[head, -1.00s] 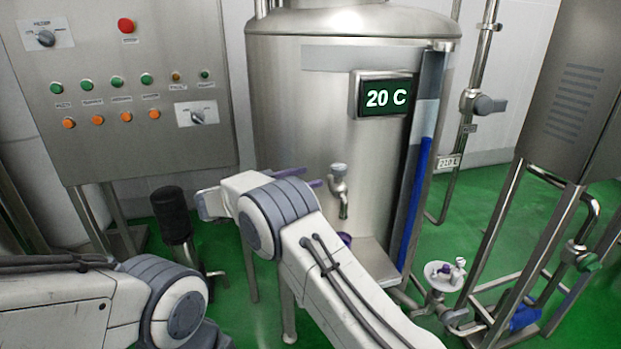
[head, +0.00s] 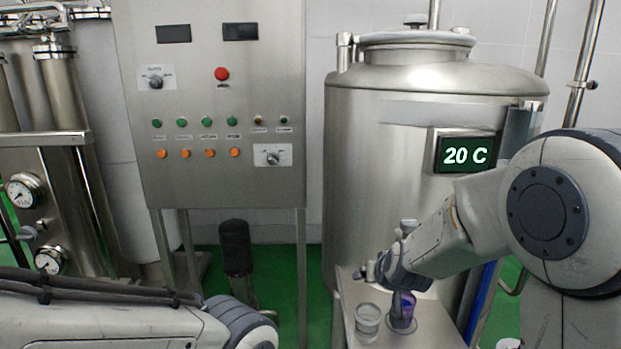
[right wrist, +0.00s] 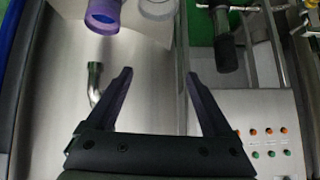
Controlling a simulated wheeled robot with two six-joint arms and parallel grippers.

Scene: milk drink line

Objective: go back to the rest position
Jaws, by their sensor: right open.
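My right arm comes in from the right in the head view. Its gripper (head: 385,272) is in front of the steel tank, just above the shelf with the cups; its fingers are partly hidden there. In the right wrist view the gripper (right wrist: 157,75) has its two dark purple fingers spread with nothing between them. My left arm shows only as links at the lower left of the head view; its gripper is out of frame.
A purple cup (head: 403,322) and a clear cup (head: 367,322) stand on the tank's shelf (head: 345,300). A tap (right wrist: 95,85) juts from the steel tank (head: 380,150). A control panel (head: 215,110) and a black cylinder (head: 236,250) stand left.

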